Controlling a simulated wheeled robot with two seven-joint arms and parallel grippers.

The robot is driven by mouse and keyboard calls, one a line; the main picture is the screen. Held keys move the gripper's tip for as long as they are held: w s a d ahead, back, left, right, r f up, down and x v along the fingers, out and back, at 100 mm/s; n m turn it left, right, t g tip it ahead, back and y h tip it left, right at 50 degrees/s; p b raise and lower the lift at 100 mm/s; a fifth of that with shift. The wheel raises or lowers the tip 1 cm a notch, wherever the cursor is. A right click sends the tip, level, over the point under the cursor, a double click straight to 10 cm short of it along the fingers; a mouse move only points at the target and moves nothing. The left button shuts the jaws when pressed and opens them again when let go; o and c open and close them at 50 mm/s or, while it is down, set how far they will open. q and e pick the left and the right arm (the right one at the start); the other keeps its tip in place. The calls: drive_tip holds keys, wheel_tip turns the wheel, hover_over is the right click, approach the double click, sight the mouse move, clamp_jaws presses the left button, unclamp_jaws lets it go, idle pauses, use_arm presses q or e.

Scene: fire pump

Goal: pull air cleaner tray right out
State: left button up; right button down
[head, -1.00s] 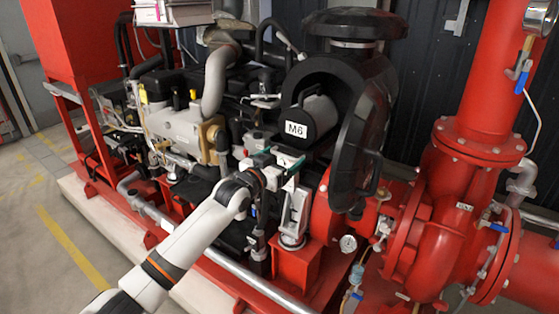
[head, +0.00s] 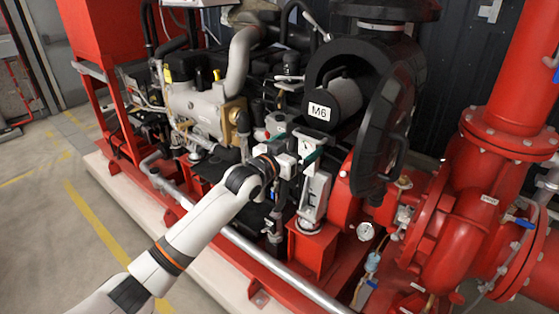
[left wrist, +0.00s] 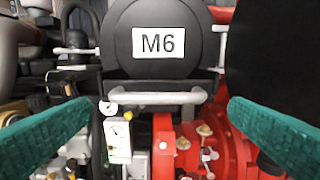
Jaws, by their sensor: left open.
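The air cleaner tray (head: 345,95) is a dark round drum with a white M6 label, inside the open black air cleaner housing (head: 375,60). In the left wrist view the tray face (left wrist: 118,42) fills the top middle. A grey bar handle (left wrist: 165,98) runs across below it. My left gripper (head: 299,146) is open and empty in front of and just below the tray. In the left wrist view its green fingers (left wrist: 160,106) stand apart to either side, with the handle between them in the picture. Contact with the handle does not show. My right gripper is not in view.
The black round cover (head: 385,130) stands open to the right of the tray. A small white gauge box (left wrist: 118,138) sits below the handle at left. Red pump pipework (head: 455,225) fills the right side. The engine (head: 200,105) is on the left.

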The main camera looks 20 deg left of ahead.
use_arm(q)
drive_tip(key=b+v, duration=0.2)
drive_tip(key=v, duration=0.7)
drive_tip(key=shift+s, duration=0.2)
drive_tip(key=a+f+n+g+y, duration=0.1)
drive_tip(key=a+f+g+y, duration=0.15)
drive_tip(key=f, duration=0.95)
drive_tip(key=a+f+n+g+y, duration=0.1)
drive_tip(key=a+f+n, duration=0.15)
drive_tip(key=f, duration=0.95)
drive_tip(key=s+a+f+g+y, duration=0.15)
drive_tip(key=s+f, duration=0.35)
drive_tip(key=f, duration=0.6)
drive_tip(key=s+a+f+g+y, duration=0.1)
drive_tip(key=s+f+g, duration=0.1)
drive_tip(key=s+f, duration=0.65)
drive_tip(key=s+f+g, duration=0.4)
drive_tip(key=s+f, duration=1.2)
drive_tip(key=f, duration=0.3)
drive_tip(key=s+d+f+g, duration=0.1)
drive_tip(key=s+f+g, duration=0.1)
drive_tip(key=s, duration=1)
drive_tip(key=s+d+f+m+g, duration=0.1)
drive_tip(key=s+f, duration=0.4)
drive_tip(key=s, duration=0.8)
drive_tip(key=shift+s+d+f+g+y, duration=0.2)
drive_tip(key=shift+d+f+g+y, duration=0.15)
drive_tip(key=shift+d+g, duration=0.4)
